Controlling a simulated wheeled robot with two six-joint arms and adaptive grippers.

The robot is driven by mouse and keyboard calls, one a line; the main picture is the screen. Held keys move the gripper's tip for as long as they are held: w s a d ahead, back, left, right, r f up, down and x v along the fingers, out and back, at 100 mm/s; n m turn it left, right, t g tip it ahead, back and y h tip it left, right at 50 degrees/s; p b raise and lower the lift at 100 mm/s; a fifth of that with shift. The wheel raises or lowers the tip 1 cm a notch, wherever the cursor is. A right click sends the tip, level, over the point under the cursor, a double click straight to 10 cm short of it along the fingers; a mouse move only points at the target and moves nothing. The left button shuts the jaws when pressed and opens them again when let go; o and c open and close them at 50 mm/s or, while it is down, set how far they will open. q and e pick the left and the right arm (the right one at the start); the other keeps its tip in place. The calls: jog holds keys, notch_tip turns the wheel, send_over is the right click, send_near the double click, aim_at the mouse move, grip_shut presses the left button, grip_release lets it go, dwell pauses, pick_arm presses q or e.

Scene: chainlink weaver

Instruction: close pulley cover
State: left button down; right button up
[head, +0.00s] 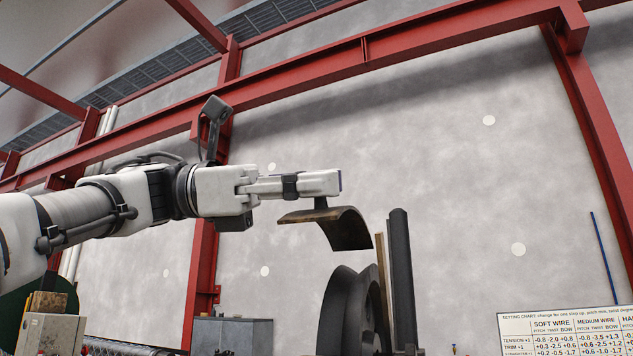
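The pulley cover (350,231) is a curved, rusty brown plate, raised above the dark pulley wheel (350,305) with a gap between them. A short dark handle (321,203) stands on top of the cover. My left gripper (338,182) comes in from the left, with its white fingers seen side-on. The fingertips are directly above the handle and look close to it or touching it. I cannot tell whether the fingers are open or shut on it. My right gripper is not in view.
A dark upright post (401,280) and a thin brown strip (382,290) stand just right of the wheel. A grey cabinet (228,334) is at lower left of the wheel. A settings chart (565,333) is at lower right.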

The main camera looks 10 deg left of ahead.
pick_arm(q)
jog(key=shift+f+b, duration=0.5)
jog(key=shift+b, duration=0.1)
notch_tip(320, 180, down, 9)
jog(key=m+h+b, duration=0.1)
jog(key=m+b, duration=0.6)
jog(key=b, duration=0.6)
jog(key=shift+w+r+g, duration=0.15)
jog(key=shift+r+g, duration=0.05)
jog(key=shift+g, duration=0.1)
